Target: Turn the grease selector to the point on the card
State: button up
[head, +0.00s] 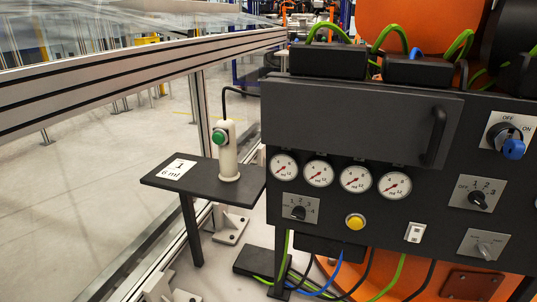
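A white card (177,169) lies on the small dark shelf (160,183); it seems to read "1" above "6 ml". The dark panel carries several rotary selectors, and I cannot tell by name which is the grease selector. A black knob (299,212) on a plate with several numbers sits low at the panel's left. Another black knob (478,200) is at the right, on a plate marked OFF, 1, 2, 3. A grey knob (485,250) is below it. Their exact pointer settings are too small to read surely. My gripper is not in view.
Several round gauges (355,179) line the panel. A blue OFF/ON switch (512,148), yellow button (355,222) and rocker switch (415,233) are near. A drawer-like cover with a handle (434,137) juts above. A white post with green button (219,137) stands on the shelf.

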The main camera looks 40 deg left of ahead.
aim_at(299, 213)
jog(key=j+u, duration=0.25)
jog(key=u, duration=0.15)
jog(key=i+j+u, duration=0.1)
jog(key=j+u, duration=0.15)
jog(key=u, duration=0.15)
jog(key=j+u, duration=0.2)
jog(key=u, duration=0.2)
jog(key=i+j+u, duration=0.2)
jog(key=u, duration=0.2)
jog(key=i+j+u, duration=0.25)
jog(key=i+j, duration=0.55)
jog(key=z, duration=1.45)
